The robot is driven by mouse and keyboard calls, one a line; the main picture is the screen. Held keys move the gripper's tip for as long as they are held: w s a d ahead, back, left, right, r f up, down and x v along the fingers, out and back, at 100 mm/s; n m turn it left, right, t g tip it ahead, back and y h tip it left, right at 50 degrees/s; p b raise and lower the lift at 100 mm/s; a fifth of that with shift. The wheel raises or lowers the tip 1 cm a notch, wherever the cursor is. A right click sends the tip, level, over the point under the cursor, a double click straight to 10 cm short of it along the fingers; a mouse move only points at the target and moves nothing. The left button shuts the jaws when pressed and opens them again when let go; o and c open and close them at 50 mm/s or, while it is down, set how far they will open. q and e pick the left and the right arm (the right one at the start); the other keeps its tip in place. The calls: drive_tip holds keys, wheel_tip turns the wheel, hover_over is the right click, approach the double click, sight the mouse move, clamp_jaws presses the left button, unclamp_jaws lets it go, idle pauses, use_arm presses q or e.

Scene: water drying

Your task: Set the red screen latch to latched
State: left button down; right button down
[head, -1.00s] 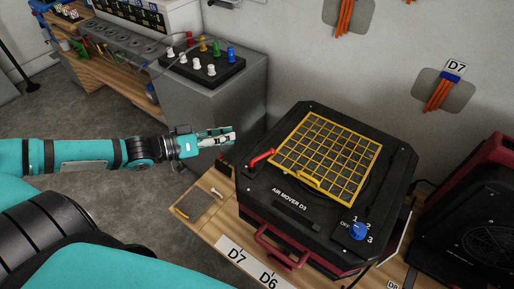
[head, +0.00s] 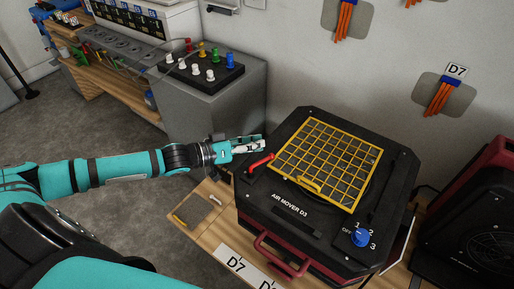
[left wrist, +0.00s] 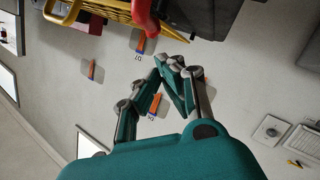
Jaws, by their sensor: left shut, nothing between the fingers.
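The red screen latch (head: 261,162) is a short red lever at the left edge of the yellow grid screen (head: 329,163). The screen lies on top of the black air mover (head: 290,200). My left gripper (head: 262,142) is shut and empty, just behind the latch in the head view and close to the housing's left edge. I cannot tell whether it touches anything. In the left wrist view, the gripper's fingers (left wrist: 172,68) are together, with the red latch (left wrist: 145,18) near the tips beside the yellow screen (left wrist: 100,10). My right gripper is not in view.
A blue dial (head: 360,237) sits on the air mover's front right corner. A red handle (head: 280,256) is on its front. A grey cabinet with a black peg board (head: 202,70) stands behind left. Another red-and-black machine (head: 480,215) stands at right. A wall rises behind.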

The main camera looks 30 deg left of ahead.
sight(262, 163)
use_arm(q)
drive_tip(key=shift+s+d+f, duration=0.25)
drive_tip(key=shift+d+f, duration=0.05)
drive_tip(key=shift+f, duration=0.25)
drive_tip(key=shift+d+f, duration=0.1)
drive_tip(key=shift+f, duration=0.1)
drive_tip(key=shift+s+d+p, duration=0.15)
drive_tip(key=shift+d+p, duration=0.3)
drive_tip(key=shift+p, duration=0.55)
drive_tip(key=shift+f, duration=0.35)
drive_tip(key=shift+r, duration=0.1)
